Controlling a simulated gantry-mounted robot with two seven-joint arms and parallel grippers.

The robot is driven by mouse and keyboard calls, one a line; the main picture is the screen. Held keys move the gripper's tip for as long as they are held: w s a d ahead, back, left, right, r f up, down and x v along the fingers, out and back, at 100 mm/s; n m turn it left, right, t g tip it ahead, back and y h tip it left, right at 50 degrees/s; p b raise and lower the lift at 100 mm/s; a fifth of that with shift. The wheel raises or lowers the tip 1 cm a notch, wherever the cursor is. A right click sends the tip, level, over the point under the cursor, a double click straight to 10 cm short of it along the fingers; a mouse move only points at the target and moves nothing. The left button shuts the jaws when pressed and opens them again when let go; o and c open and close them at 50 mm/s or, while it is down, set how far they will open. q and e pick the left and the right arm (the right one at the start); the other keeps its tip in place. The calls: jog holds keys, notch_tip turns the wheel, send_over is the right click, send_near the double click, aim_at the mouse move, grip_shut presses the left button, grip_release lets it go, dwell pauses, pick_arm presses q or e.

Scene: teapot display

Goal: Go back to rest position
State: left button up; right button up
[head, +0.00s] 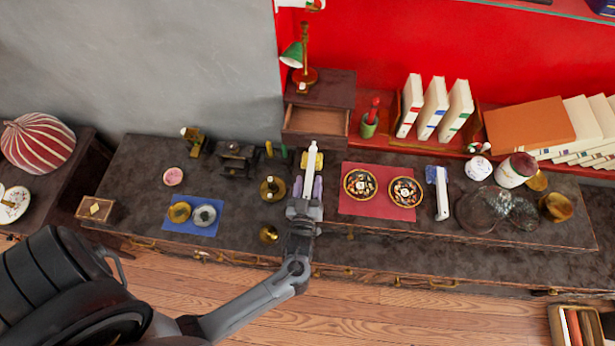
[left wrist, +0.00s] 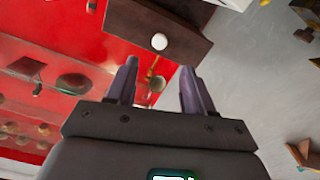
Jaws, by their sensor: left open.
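My left gripper (head: 308,188) is open over the dark counter (head: 340,222), near its middle, with its two purple fingers pointing to the back. A white stick-like thing (head: 311,155) shows just beyond the fingertips, beside a yellow piece (head: 319,162); I cannot tell whether it touches the gripper. In the left wrist view the fingers (left wrist: 158,85) stand apart. A white round thing (left wrist: 159,41) shows beyond them against a dark brown box. My left arm comes in from the lower left. My right gripper is in neither view.
A blue mat (head: 186,232) with two round pieces lies left; a red mat (head: 378,211) with two plates lies right. Glass domes (head: 483,211) and a white jar (head: 516,170) stand further right. A lamp (head: 304,68) stands on an open-drawer box (head: 318,119). Wooden floor shows in front.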

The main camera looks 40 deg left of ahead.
pick_arm(q)
jog(key=shift+s+d, duration=0.25)
jog(key=shift+s, duration=0.2)
jog(key=shift+w, duration=0.1)
